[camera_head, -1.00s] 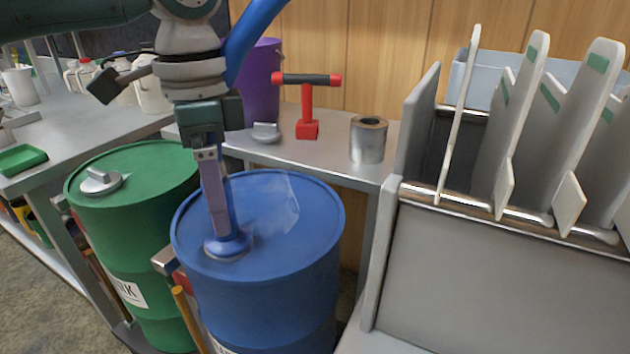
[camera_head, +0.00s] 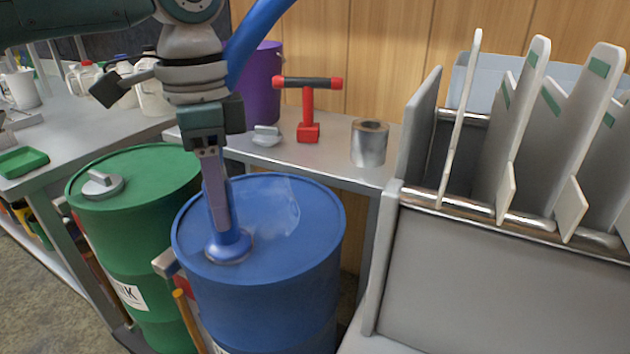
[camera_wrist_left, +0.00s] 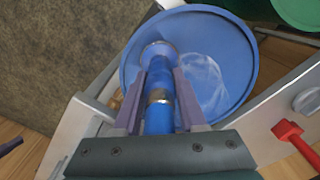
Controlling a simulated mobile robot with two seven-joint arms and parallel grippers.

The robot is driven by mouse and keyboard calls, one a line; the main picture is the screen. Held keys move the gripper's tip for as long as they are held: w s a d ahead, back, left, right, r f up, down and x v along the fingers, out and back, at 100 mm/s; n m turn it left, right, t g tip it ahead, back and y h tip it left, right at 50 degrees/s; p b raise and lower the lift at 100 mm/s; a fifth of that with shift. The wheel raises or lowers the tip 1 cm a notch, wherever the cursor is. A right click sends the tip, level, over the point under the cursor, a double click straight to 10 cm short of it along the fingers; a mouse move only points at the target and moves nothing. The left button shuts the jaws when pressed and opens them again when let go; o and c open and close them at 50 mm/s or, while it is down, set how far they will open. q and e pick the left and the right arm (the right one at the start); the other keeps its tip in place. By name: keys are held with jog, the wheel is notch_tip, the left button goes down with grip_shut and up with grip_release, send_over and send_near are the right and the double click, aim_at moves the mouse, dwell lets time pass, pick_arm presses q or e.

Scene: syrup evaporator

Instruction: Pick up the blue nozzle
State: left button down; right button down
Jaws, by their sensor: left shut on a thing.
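The blue nozzle (camera_head: 229,243) stands upright on the lid of the blue drum (camera_head: 285,255), its flared foot at the drum's opening. My left gripper (camera_head: 219,205) comes down from above and is shut on the nozzle. In the left wrist view the nozzle (camera_wrist_left: 158,88) runs between the two fingers, with a metal band partway along it and its flared end over the drum lid. A blue hose (camera_head: 250,40) rises beside my wrist. I cannot tell whether the foot touches the lid. My right gripper is not in view.
A green drum (camera_head: 140,200) with a grey cap stands left of the blue drum. Behind, a metal bench (camera_head: 340,165) holds a grey cap (camera_head: 266,136), a red T-handled tool (camera_head: 309,110), a metal can (camera_head: 369,143) and a purple bucket (camera_head: 262,85). A rack with upright panels (camera_head: 500,270) stands right.

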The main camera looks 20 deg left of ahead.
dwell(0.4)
pick_arm(q)
notch_tip(320, 180, up, 20)
jog(key=p, duration=0.5)
dwell(0.7)
